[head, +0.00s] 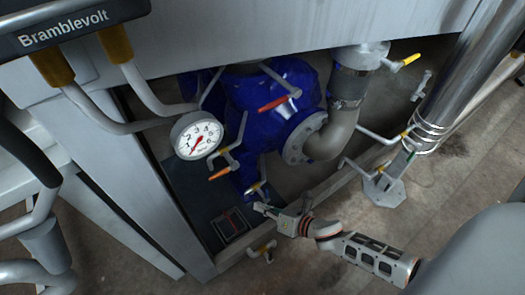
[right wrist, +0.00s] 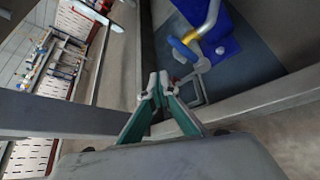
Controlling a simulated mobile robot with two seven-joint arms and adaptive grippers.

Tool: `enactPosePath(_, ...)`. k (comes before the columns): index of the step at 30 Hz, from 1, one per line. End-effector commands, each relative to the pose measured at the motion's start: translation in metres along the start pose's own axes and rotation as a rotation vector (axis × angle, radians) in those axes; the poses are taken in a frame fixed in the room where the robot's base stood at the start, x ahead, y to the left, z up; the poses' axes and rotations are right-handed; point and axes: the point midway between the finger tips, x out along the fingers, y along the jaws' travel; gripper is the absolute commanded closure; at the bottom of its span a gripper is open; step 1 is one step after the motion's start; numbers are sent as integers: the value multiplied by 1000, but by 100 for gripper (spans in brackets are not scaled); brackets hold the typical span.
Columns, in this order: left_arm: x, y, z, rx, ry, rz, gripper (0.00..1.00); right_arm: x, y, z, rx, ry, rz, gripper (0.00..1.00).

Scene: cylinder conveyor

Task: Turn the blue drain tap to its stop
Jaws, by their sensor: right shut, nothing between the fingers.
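A big blue pump-like body (head: 275,100) stands under the grey housing. Low on it, a small tap (head: 257,187) with a brass-coloured part sits just above my right gripper (head: 262,208). In the right wrist view a bent pipe with a yellow collar (right wrist: 190,37) lies beyond and to the right of the fingers, in front of a blue surface. My right gripper's green fingers (right wrist: 153,88) are together and empty, apart from the pipe. My left gripper is not in view.
A pressure gauge (head: 196,136), a red-handled lever (head: 273,104), an orange-handled lever (head: 219,173) and a yellow-handled valve (head: 404,62) are close by. A frame bar (head: 335,180) runs beside my right gripper.

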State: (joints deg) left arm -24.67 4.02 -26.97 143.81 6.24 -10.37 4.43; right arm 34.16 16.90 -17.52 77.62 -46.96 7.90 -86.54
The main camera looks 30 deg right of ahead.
Motion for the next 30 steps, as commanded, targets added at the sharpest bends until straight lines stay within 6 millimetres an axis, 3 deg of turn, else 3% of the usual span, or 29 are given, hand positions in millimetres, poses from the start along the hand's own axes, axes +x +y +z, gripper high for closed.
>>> enactPosePath(9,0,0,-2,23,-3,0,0,-59,-26,-14,3,2,0,100)
enactPosePath(15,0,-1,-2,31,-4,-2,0,-82,-36,-19,3,2,3,100)
enactPosePath(26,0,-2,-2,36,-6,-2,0,-89,-39,-20,3,1,4,100)
enactPosePath(30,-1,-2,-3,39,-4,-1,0,-90,-26,-14,80,-16,25,100)
